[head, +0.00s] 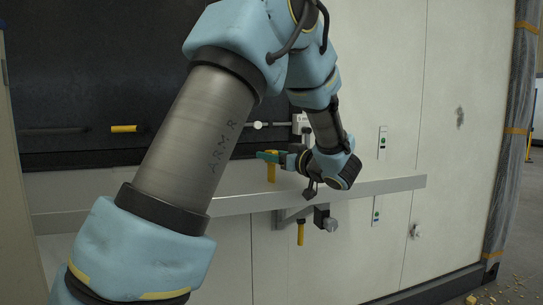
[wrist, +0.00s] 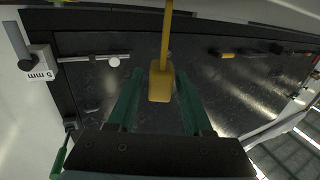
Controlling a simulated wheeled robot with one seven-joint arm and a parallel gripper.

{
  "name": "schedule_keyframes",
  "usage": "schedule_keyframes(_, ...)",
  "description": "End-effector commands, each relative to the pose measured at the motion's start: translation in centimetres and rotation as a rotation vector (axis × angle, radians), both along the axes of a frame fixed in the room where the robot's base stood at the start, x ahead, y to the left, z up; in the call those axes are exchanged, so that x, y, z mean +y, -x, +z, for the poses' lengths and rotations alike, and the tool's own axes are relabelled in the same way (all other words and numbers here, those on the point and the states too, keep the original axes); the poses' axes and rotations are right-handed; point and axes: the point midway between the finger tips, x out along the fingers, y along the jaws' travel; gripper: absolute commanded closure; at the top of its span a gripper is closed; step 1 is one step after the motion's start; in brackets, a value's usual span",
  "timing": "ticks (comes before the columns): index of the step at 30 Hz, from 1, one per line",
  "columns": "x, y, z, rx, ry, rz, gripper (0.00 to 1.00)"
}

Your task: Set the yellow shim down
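The yellow shim (head: 271,172) is upright in the head view, its lower end at or just above the top of the pale ledge; contact is unclear. In the wrist view the yellow shim (wrist: 160,84) shows as a block with a narrow bar running to the top edge. My gripper (head: 268,156) is at its upper end. In the wrist view the green fingers of my gripper (wrist: 157,88) stand either side of the block, with a dark gap at left and a thinner one at right. The gripper looks open around it.
The pale ledge (head: 340,193) runs along the wall. A yellow-handled thing (head: 300,233) hangs below it. A dark recess (head: 80,80) with a yellow-gripped bar (head: 126,128) lies behind. The ledge is clear to the right.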

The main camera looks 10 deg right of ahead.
Motion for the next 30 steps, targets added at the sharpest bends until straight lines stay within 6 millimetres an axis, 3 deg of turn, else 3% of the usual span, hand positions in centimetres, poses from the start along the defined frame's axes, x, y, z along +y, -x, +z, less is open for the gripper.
schedule_keyframes(13,-0.4,0.5,0.2,0.0,0.002,-0.002,0.41)
schedule_keyframes(30,-5.5,9.5,0.2,-0.001,0.002,-0.002,0.41)
